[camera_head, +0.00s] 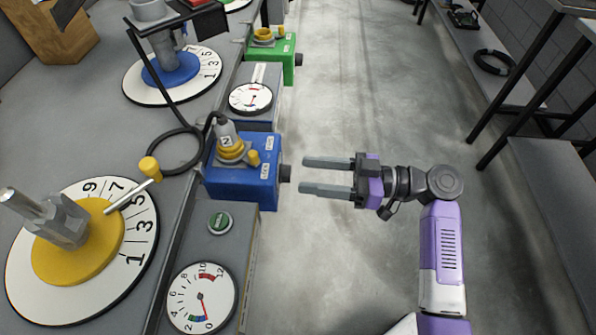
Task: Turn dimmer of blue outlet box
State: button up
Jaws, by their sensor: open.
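The blue outlet box (238,185) sits at the right edge of the grey bench, left of the picture's middle. A grey plug with a yellow collar (229,143) stands upright on its top, with a small yellow knob beside it. A dark round dimmer knob (285,173) sticks out of its right side. My gripper (313,176) is open and empty, just right of the dimmer. Its two grey fingers point left, one on the far side and one on the near side of the knob's line. The fingertips look apart from the knob.
A green outlet box (272,58) stands farther back. A round gauge (251,97) lies between the boxes. Dials with yellow (70,250) and blue (171,70) centres are left. The floor (350,260) is clear.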

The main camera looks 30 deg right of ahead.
aim_at(285, 174)
jog(key=shift+x, duration=1.7)
grip_shut()
